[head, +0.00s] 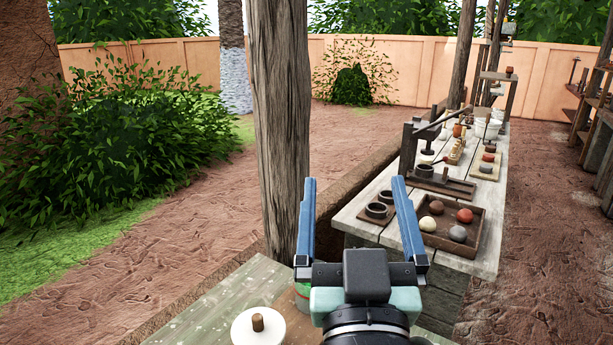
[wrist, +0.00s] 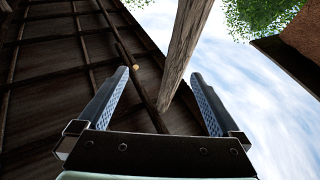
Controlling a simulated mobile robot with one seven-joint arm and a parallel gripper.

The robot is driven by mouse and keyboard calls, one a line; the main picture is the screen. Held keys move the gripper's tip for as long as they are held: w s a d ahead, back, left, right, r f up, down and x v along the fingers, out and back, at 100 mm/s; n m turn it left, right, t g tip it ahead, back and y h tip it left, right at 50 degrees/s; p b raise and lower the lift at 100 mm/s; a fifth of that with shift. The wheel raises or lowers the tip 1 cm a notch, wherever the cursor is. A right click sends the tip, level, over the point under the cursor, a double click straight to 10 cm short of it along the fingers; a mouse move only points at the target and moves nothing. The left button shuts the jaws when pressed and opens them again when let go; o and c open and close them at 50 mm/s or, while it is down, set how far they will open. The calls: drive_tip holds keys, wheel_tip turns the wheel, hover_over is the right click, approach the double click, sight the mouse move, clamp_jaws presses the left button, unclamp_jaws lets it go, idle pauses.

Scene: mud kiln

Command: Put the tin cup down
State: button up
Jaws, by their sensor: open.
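My gripper (head: 353,181) is open, its two blue fingers spread wide and pointing up and away, with nothing between them. In the wrist view the open gripper (wrist: 160,73) is also empty. I cannot make out the tin cup for certain. A small pale container (head: 302,291) with a greenish side shows on the near table, mostly hidden behind the left side of my gripper; I cannot tell whether it is the cup.
A white round lid-like piece (head: 245,329) with a wooden knob lies on the near table (head: 205,312). A wooden post (head: 281,130) rises beyond it. The long workbench (head: 357,211) at right holds a tray of balls (head: 428,240) and dark rings (head: 376,210).

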drive_tip(key=s+a+r+t, duration=0.2)
drive_tip(key=s+r, duration=0.2)
drive_tip(key=r, duration=0.5)
drive_tip(key=s+a+r+t+y, duration=0.1)
drive_tip(key=s+a+r+t, duration=0.2)
drive_tip(key=r, duration=0.6)
drive_tip(key=shift+s+r, duration=0.3)
drive_tip(key=shift+s, duration=0.75)
